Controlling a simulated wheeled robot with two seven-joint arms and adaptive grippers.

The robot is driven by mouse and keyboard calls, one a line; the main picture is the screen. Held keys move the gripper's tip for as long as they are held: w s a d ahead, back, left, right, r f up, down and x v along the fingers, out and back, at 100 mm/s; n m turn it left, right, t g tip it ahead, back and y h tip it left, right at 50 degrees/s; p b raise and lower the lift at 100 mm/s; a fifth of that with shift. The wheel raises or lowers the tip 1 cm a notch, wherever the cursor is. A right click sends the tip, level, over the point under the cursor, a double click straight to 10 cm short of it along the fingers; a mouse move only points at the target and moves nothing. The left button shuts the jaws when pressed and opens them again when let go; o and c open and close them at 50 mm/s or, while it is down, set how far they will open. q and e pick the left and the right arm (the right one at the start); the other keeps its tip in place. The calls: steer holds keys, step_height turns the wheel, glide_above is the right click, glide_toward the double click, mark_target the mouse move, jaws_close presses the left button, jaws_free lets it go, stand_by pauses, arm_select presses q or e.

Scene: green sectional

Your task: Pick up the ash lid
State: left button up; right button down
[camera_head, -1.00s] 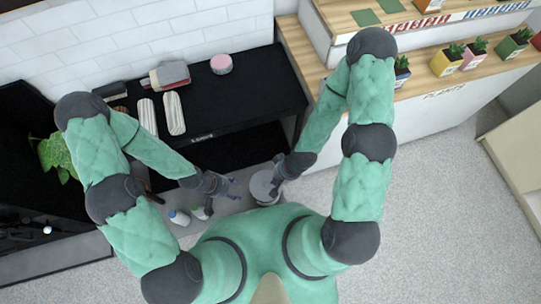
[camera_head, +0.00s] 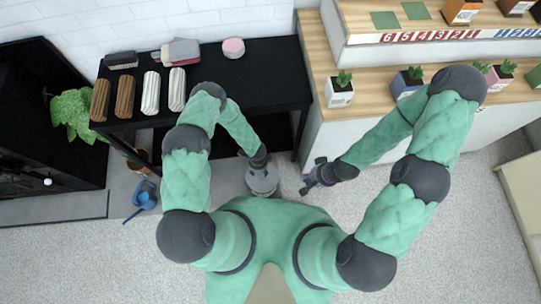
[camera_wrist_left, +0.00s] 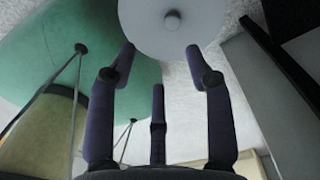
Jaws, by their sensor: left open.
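The ash lid (camera_wrist_left: 185,38) is a pale grey disc with a small round knob, at the top of the left wrist view. In the head view a grey round container (camera_head: 262,187), which seems to carry the lid, stands on the floor in front of the black table. My left gripper (camera_wrist_left: 160,52) is open, with its fingertips at the near edge of the disc; I cannot tell if they touch. In the head view my left gripper (camera_head: 260,166) partly covers the container. My right gripper (camera_head: 311,178) hangs to the right of it, too small to tell if open.
The black table (camera_head: 265,75) holds brown and white rolls, a stack of cloths (camera_head: 181,50) and a pink round box (camera_head: 233,47). A counter with potted plants (camera_head: 339,92) stands on the right. A blue watering can (camera_head: 145,198) is on the floor at left.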

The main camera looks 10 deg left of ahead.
arm_select(q)
steer(key=b, duration=0.3)
glide_above(262, 175)
steer(key=shift+m, duration=0.3)
steer(key=f, duration=0.6)
steer(key=shift+s+f, duration=0.15)
steer(key=shift+s, duration=0.1)
steer(key=shift+w+d+f+b, duration=0.1)
steer(key=shift+f+b, duration=0.7)
steer(key=shift+f, duration=0.55)
steer(key=shift+w+d+f+b, duration=0.1)
steer(key=shift+f+b, duration=0.7)
steer(key=shift+f, duration=0.5)
jaws_close()
steer(key=shift+r, duration=0.15)
